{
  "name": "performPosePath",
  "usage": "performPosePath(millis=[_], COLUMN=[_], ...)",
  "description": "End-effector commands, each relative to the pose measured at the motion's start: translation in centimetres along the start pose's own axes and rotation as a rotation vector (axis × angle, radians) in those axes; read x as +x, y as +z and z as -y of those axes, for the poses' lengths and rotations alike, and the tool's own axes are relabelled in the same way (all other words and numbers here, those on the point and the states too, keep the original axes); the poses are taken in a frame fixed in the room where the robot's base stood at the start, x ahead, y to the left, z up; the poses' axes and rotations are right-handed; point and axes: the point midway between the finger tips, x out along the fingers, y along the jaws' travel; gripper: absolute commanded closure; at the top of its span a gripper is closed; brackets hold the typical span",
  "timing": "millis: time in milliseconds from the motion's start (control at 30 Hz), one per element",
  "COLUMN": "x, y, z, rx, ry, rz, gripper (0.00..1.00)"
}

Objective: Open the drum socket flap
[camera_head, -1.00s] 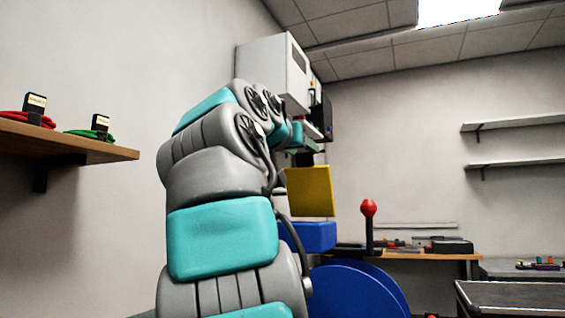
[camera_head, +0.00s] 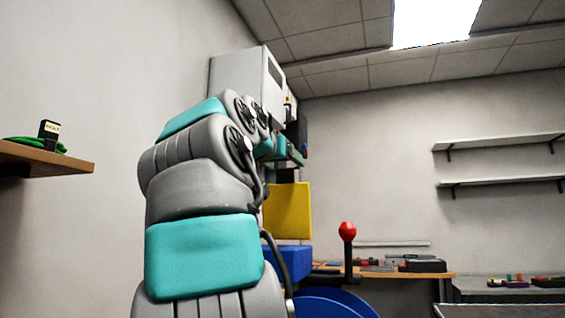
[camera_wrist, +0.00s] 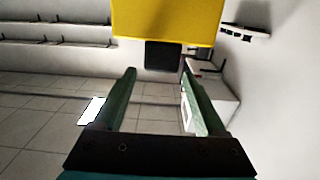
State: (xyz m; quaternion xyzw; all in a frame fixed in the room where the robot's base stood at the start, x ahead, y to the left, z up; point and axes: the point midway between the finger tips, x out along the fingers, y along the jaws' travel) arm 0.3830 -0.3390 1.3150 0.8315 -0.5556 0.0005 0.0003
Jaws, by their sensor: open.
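The yellow flap (camera_head: 287,210) stands about upright above the blue socket box (camera_head: 290,262) on the blue drum (camera_head: 335,304). A small black tab (camera_head: 287,175) sits at the flap's top edge. In the wrist view, which is upside down, the yellow flap (camera_wrist: 168,18) fills the top and the black tab (camera_wrist: 163,55) points toward my gripper (camera_wrist: 158,68). My gripper is open. Its two green fingers lie on either side of the tab, near its end; I cannot tell whether they touch it. My arm hides much of the gripper in the head view.
A red-knobbed lever (camera_head: 347,232) rises right of the flap. A wooden bench (camera_head: 430,275) with tools stands behind. A white wall cabinet (camera_head: 238,80) is behind my arm. A wooden shelf (camera_head: 60,165) with a green cable is at left.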

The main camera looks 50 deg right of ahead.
Motion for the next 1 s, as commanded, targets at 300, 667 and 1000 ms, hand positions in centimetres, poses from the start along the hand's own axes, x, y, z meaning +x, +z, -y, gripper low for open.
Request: performPosePath(millis=[300, 667, 1000], x=[-0.1, -3.8, -7.8], y=[0.1, 0.1, 0.1], z=[0.0, -0.1, 0.1], rx=[0.000, 0.001, -0.001], ry=[0.000, 0.000, 0.000], rz=[0.001, -0.001, 0.001], gripper=[0.20, 0.20, 0.20])
